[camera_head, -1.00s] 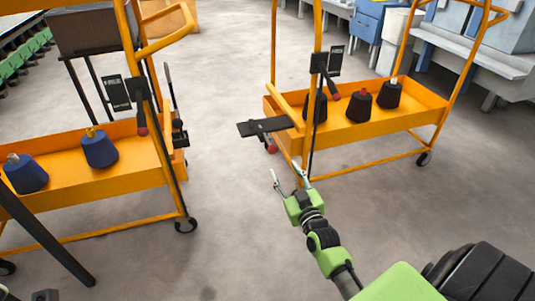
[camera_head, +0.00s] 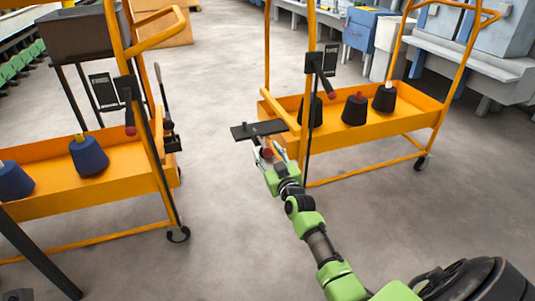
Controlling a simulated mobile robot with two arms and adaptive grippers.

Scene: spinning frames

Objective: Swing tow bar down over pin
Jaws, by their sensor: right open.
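A flat black bar (camera_head: 258,130), which looks like the tow bar, juts left from the near-left corner of the right orange cart (camera_head: 375,133). A red knob (camera_head: 266,152) hangs just below it. My right gripper (camera_head: 263,156) is open beside the red knob, below the bar; I cannot tell whether it touches the knob. A black fitting (camera_head: 172,143) with an upright rod sits on the facing end of the left orange cart (camera_head: 110,195); I cannot make out a separate pin. My left gripper is not in view.
Blue spools (camera_head: 88,156) stand on the left cart and dark spools (camera_head: 355,109) on the right cart. The floor (camera_head: 220,230) between the carts is clear. A dark slanted bar (camera_head: 40,255) crosses the lower left. Benches and cabinets line the back right.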

